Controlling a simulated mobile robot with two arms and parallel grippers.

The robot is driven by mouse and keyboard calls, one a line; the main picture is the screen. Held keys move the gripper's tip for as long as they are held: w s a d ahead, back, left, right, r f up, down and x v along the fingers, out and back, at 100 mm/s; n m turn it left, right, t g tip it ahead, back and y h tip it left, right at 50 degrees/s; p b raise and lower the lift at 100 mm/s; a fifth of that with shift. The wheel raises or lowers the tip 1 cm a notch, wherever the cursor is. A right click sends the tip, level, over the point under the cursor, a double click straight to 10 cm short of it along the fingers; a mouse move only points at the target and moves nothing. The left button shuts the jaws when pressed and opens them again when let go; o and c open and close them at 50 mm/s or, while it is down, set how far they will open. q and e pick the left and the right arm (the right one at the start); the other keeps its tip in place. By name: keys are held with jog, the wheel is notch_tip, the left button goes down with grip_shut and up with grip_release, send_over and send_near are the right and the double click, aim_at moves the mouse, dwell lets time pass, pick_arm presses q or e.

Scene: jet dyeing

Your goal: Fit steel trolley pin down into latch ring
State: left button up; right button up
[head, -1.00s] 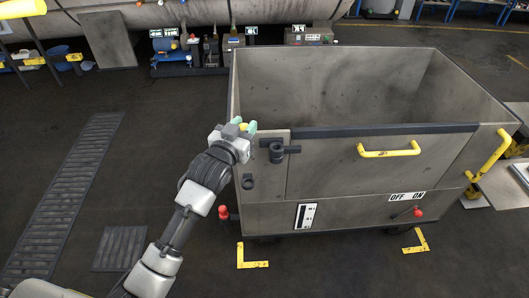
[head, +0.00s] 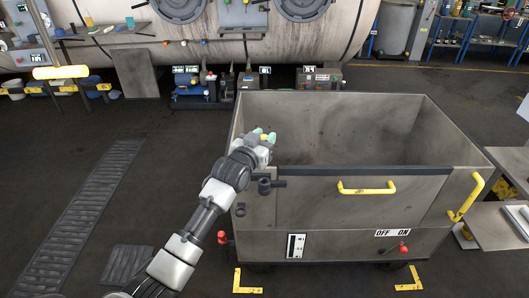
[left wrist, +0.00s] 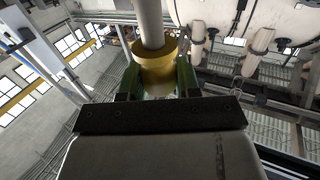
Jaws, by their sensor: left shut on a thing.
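My left gripper (head: 265,135), with green fingertips, is above the trolley's front left corner. In the left wrist view the gripper (left wrist: 158,78) is shut on the yellow collar of the steel trolley pin (left wrist: 150,25), whose grey shaft runs up out of the picture. In the head view only a bit of yellow shows between the fingertips; the rest of the pin is hidden. Below the gripper, a dark latch fitting (head: 265,187) with a short bar is on the trolley's front. A smaller dark ring (head: 240,209) is lower left of it. I cannot tell which one is the latch ring.
The grey trolley (head: 310,221) is an open box with yellow handles (head: 366,188) and red knobs (head: 222,237). A large steel vessel (head: 200,50) and small machines stand behind. A table (head: 505,225) is at the right. The floor at the left is clear, with grates (head: 85,205).

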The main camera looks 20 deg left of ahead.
pick_arm(q)
jog(key=shift+w+d+r, duration=0.1)
jog(key=shift+w+r, duration=0.1)
jog(key=shift+r, duration=0.35)
jog(key=shift+w+a+f, duration=0.25)
jog(key=shift+a+f, duration=0.05)
jog(key=shift+a, duration=0.05)
jog(key=shift+d+r+p, duration=0.1)
jog(key=shift+r+p, duration=0.1)
jog(key=shift+p, duration=0.2)
jog(key=shift+f+b, duration=0.6)
jog(key=shift+f, duration=0.25)
jog(key=shift+s+f+b, duration=0.1)
jog(key=shift+f+b, duration=0.6)
jog(key=shift+f, duration=0.35)
notch_tip(320, 180, down, 9)
jog(key=b, duration=0.5)
jog(key=shift+r, duration=0.2)
pick_arm(e)
notch_tip(320, 180, down, 6)
jog(key=shift+w+a+f, duration=0.15)
jog(key=shift+w+a, duration=0.05)
jog(key=shift+a, duration=0.1)
